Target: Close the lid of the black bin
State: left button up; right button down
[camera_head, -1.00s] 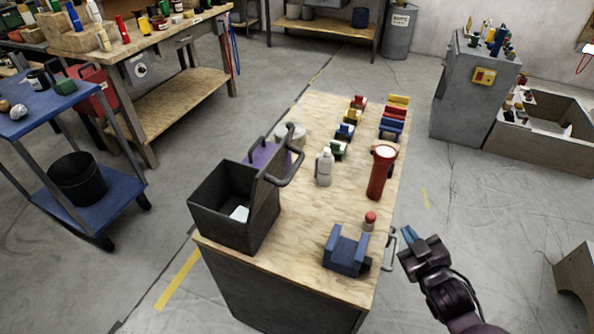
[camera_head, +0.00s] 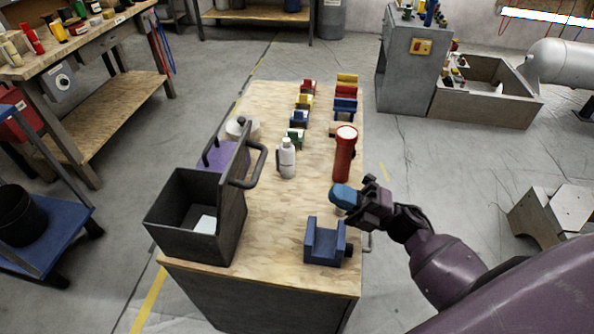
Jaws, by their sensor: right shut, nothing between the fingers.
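The black bin (camera_head: 180,238) stands on the near left corner of the wooden-topped bench. Its lid (camera_head: 234,170) is open, standing upright along the bin's right side, with a curved handle (camera_head: 257,165) on its right face. A white item (camera_head: 205,224) lies inside the bin. My left gripper is not in view.
On the bench (camera_head: 262,222) are a blue cradle-shaped block (camera_head: 325,243), a white bottle (camera_head: 287,159), a red flashlight (camera_head: 344,155) and a purple object (camera_head: 222,156) behind the bin. Several small coloured blocks line the far end. The bench top between lid and gripper is mostly clear.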

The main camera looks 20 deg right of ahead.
jog(key=p+x, duration=0.2)
jog(key=x, duration=1.1)
jog(key=shift+w+a+r, duration=0.2)
jog(key=shift+w+a, duration=0.05)
